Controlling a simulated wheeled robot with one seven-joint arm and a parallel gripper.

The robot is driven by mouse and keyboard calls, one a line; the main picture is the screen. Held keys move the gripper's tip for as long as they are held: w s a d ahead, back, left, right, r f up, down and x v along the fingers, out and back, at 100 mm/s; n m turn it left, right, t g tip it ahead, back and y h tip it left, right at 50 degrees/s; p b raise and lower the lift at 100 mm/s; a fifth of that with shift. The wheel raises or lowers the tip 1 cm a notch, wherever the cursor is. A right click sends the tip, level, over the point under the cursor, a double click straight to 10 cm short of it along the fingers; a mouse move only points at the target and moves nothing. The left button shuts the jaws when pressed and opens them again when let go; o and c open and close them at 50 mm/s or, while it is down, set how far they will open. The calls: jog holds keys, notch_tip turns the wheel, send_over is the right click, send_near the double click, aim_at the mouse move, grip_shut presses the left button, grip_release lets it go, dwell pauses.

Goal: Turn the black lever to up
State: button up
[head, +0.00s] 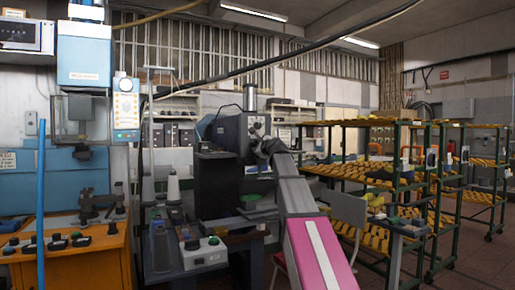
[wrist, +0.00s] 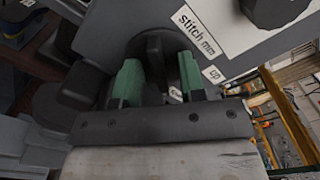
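The black lever (wrist: 160,48) shows in the wrist view as a dark rounded shape on the grey machine face, behind and between my fingertips. Its lower part is dark and hard to make out. A label "up" (wrist: 212,74) sits just right of the right finger. My gripper (wrist: 158,80) has two green finger pads, standing apart on either side of the dark shape; I see no clear contact.
A "stitch mm" label (wrist: 196,30) and a black knob (wrist: 275,10) lie above right of the fingers. Green racks with yellow shelves (head: 385,165) stand to the right.

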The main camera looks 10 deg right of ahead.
jog(key=shift+w, duration=0.1)
grip_shut()
jog(key=shift+n, duration=0.3)
jog(key=n, duration=0.6)
jog(key=shift+f, duration=0.1)
jog(key=n, duration=0.3)
jog(key=shift+n, duration=2.2)
